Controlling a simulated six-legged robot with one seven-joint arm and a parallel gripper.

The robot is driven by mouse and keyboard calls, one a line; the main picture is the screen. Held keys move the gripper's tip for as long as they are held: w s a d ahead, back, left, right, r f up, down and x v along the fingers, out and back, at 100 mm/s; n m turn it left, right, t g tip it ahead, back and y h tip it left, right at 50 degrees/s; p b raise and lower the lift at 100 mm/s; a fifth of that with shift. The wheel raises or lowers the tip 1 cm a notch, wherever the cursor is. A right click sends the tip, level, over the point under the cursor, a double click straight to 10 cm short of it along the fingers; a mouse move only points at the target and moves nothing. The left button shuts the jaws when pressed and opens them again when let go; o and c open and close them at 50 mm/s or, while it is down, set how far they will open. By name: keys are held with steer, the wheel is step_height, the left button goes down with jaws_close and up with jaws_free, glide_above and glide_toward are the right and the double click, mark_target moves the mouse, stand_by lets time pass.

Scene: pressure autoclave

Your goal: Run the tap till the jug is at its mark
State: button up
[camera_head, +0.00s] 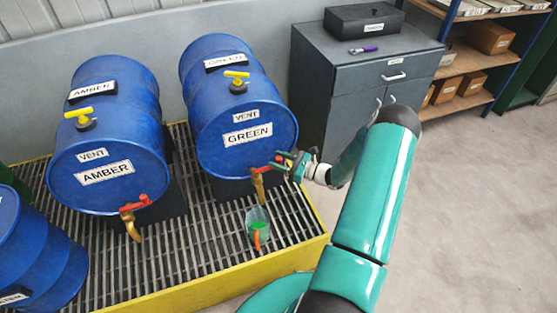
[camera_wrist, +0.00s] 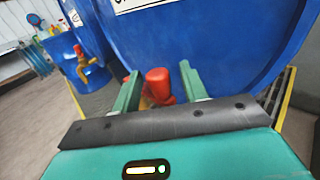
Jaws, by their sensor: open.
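The blue GREEN drum (camera_head: 225,105) lies on its side, with a brass tap (camera_head: 258,186) and red handle (camera_head: 263,169) low on its front. A small clear jug (camera_head: 251,216) stands on the grating below this spout, showing green and orange; its level against a mark is too small to read. I cannot make out a stream. My gripper (camera_head: 287,165) is at the right of the tap handle. In the wrist view, my gripper (camera_wrist: 158,88) is open, its green fingers on either side of the red handle (camera_wrist: 158,82). Contact with it cannot be told.
The AMBER drum (camera_head: 108,140) with its own tap (camera_head: 133,215) lies to the left; another blue drum (camera_head: 40,260) is at lower left. Yellow vent valves (camera_head: 237,76) top the drums. A grey cabinet (camera_head: 345,85) stands behind my arm. Floor at right is clear.

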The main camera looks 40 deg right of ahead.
steer(key=v, duration=1.3)
steer(key=shift+d, duration=0.1)
stand_by(0.6)
steer(key=w+a+r+n+g, duration=0.1)
steer(key=a+r+n+g, duration=1.35)
steer(key=a+r, duration=0.6)
steer(key=s+a+r+n+t+h, duration=0.4)
steer(key=s+a+r+n+h, duration=0.5)
steer(key=s+a+r+n, duration=0.3)
step_height(320, 180, up, 3)
steer(key=s+n, duration=0.1)
steer(key=n, duration=0.2)
steer(key=shift+s+a+f+t, duration=0.2)
steer(key=shift+s+a+t, duration=0.15)
steer(key=shift+a, duration=0.05)
